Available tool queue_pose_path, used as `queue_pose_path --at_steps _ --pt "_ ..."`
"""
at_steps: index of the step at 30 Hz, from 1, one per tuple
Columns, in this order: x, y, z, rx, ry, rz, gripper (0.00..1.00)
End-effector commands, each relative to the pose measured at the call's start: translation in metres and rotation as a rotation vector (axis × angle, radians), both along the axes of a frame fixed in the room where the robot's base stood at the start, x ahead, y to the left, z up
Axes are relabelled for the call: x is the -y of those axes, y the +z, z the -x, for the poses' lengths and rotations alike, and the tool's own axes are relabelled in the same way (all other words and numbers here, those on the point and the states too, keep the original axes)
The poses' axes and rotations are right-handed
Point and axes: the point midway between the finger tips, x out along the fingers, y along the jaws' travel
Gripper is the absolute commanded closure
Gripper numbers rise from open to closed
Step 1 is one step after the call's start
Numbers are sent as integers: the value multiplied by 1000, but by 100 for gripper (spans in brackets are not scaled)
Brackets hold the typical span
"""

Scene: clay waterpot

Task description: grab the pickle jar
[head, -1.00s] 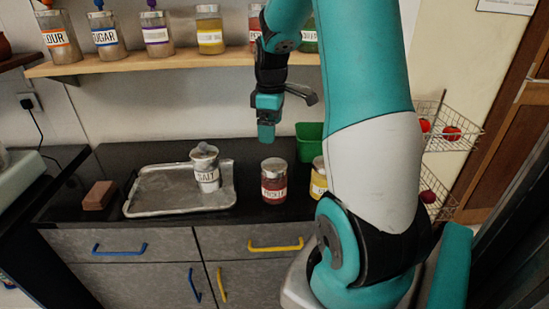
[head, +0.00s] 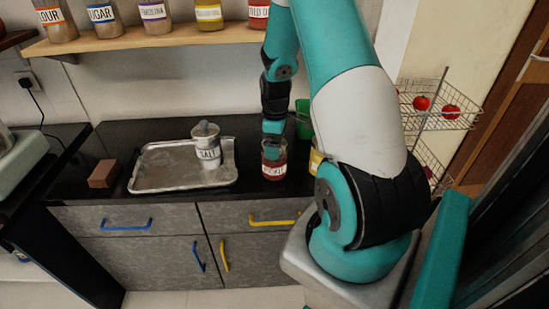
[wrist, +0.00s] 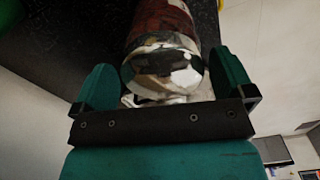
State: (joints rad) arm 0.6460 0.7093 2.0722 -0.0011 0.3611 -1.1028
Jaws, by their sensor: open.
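The pickle jar (head: 273,170) is a red glass jar with a pale label and a metal lid. It stands upright on the black counter, right of the tray; the label is too small to read surely. My gripper (head: 272,149) points down from above at the jar's top and hides most of its lid in the head view. In the wrist view the shiny lid (wrist: 165,72) lies between the two open teal fingers (wrist: 164,66), with a finger on each side. The red body (wrist: 163,20) extends beyond it. I cannot tell whether the fingers touch the jar.
A yellow jar (head: 315,161) stands close on the right, partly behind my arm. A green container (head: 304,119) is behind. A metal tray (head: 150,181) holds the salt jar (head: 208,154); a brown block (head: 103,174) lies left of it. Wire baskets (head: 440,120) hang at right.

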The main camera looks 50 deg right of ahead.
Motion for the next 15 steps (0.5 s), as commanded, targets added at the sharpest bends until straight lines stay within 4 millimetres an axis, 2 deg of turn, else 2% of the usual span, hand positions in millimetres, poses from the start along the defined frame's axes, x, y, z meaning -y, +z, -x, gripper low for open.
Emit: queue_pose_path --at_steps 7,15 --pt "-3 -33 -1 -2 -1 -2 0" --pt "-2 -38 -2 0 0 -1 0"
